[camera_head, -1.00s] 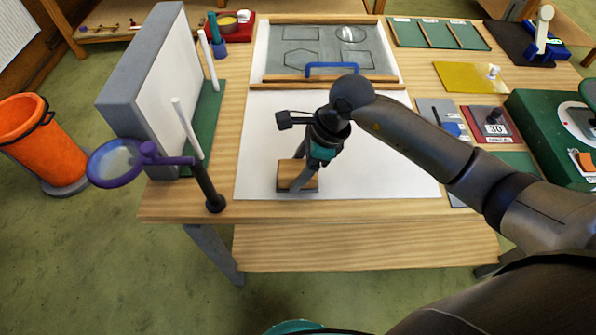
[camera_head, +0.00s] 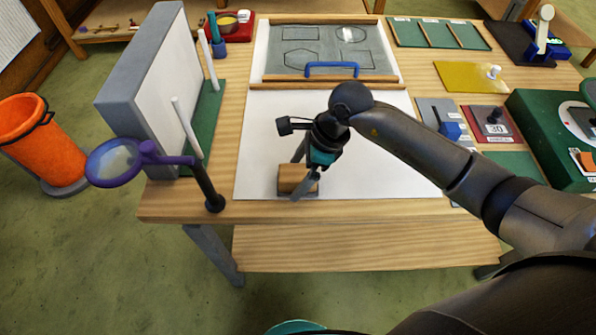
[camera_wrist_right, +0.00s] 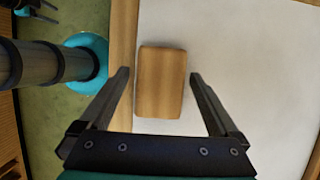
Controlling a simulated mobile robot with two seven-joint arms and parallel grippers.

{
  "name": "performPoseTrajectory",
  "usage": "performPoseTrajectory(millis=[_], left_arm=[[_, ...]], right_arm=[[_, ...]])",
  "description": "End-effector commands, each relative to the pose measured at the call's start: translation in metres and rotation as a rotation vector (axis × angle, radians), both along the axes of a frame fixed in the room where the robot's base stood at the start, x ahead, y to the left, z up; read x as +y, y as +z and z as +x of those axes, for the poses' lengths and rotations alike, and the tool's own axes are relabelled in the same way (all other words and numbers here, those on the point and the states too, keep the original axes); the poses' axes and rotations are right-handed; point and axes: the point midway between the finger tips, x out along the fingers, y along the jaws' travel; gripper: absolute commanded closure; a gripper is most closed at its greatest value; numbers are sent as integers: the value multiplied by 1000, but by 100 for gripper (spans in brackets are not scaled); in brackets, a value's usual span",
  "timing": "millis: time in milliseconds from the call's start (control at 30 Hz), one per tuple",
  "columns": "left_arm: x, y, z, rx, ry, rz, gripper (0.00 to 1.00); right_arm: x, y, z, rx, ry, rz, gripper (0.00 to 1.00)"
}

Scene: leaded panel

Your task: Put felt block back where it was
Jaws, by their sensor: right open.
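The felt block (camera_head: 292,180), a wooden block with a grey layer at its bottom, sits on the white sheet (camera_head: 390,165) near the table's front edge. In the right wrist view the block (camera_wrist_right: 161,82) shows its plain wooden top, with the sheet's edge close on its left. My right gripper (camera_head: 301,176) is open at the block. In the wrist view its two fingers (camera_wrist_right: 159,77) stand on either side of the block, with a gap on each side. Part of the block is hidden by a finger in the head view. My left gripper is out of view.
A purple-framed magnifier (camera_head: 118,160) on a black stand is left of the sheet. A grey upright panel (camera_head: 140,90) stands behind it. A framed drawing with a blue handle (camera_head: 332,68) lies behind the sheet.

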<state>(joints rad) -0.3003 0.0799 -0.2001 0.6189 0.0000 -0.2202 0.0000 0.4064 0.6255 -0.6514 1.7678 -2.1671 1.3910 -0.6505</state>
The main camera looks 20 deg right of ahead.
Motion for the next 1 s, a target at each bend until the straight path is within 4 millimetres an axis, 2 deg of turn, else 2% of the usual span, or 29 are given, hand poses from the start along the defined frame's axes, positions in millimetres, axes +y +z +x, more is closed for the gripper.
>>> performPoseTrajectory(millis=[167,600,800,1000], left_arm=[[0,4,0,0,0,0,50],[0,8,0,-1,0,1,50],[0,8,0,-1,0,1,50],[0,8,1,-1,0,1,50]], right_arm=[[-4,14,0,-5,0,0,3],[-37,96,-10,-3,0,-2,3],[-44,112,-12,-1,0,-1,3],[-44,114,-13,1,-1,0,3]])
